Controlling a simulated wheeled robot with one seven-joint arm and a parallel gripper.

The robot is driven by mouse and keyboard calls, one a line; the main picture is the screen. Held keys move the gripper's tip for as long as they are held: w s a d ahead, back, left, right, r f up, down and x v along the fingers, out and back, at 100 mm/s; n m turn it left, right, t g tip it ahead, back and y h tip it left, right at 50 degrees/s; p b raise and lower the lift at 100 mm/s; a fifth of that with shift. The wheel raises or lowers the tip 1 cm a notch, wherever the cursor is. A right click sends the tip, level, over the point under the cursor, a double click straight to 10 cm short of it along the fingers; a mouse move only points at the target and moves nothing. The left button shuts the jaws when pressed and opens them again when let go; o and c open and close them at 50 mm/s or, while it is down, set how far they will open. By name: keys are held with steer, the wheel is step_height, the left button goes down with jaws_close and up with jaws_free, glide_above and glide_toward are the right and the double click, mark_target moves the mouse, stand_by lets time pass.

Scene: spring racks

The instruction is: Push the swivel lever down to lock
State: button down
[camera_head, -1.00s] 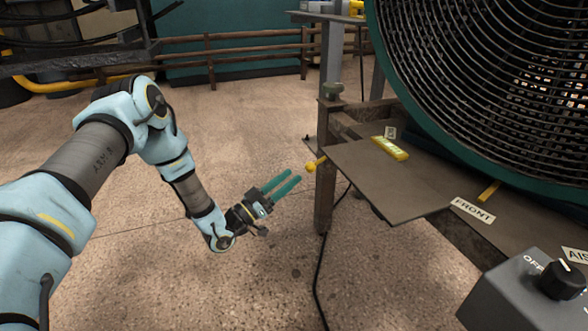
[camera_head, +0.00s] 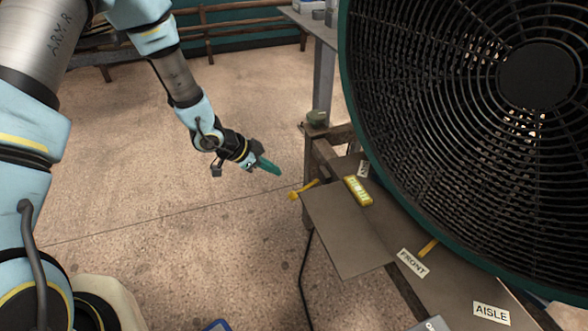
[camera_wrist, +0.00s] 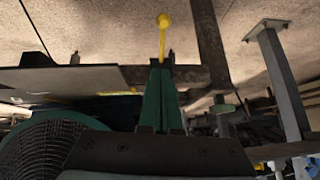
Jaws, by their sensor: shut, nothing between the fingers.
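The swivel lever (camera_head: 304,188) is a short yellow rod with a ball knob, sticking out sideways from the left edge of the rack's bench in the head view. In the wrist view the lever (camera_wrist: 163,38) points toward the top of the picture, just beyond my fingertips. My gripper (camera_head: 276,170) has teal fingers, shut and empty, pointing toward the lever from the left. In the head view a small gap shows between fingertips and knob. In the wrist view the fingertips (camera_wrist: 163,68) overlap the lever's base, so contact is unclear.
A large round fan with a black grille (camera_head: 470,120) stands on the bench. A flat brown plate (camera_head: 345,230) juts out beside the lever. A yellow-green block (camera_head: 357,190) and a FRONT label (camera_head: 412,262) lie there. Floor left of the bench is open.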

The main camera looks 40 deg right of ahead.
steer(key=p, duration=0.1)
glide_above(292, 194)
steer(key=f, duration=0.9)
steer(key=shift+a+f, duration=0.2)
steer(key=shift+a, duration=0.2)
steer(key=shift+w+f+p, duration=0.1)
steer(key=shift+f+p, duration=0.2)
steer(key=shift+f, duration=0.65)
steer(key=shift+f+h+b, duration=0.3)
steer(key=shift+f+b, duration=0.65)
steer(key=shift+b, duration=0.3)
steer(key=shift+d+f+b, duration=0.2)
steer(key=shift+f+b, duration=0.4)
steer(key=shift+b, duration=0.45)
steer(key=shift+r, duration=0.1)
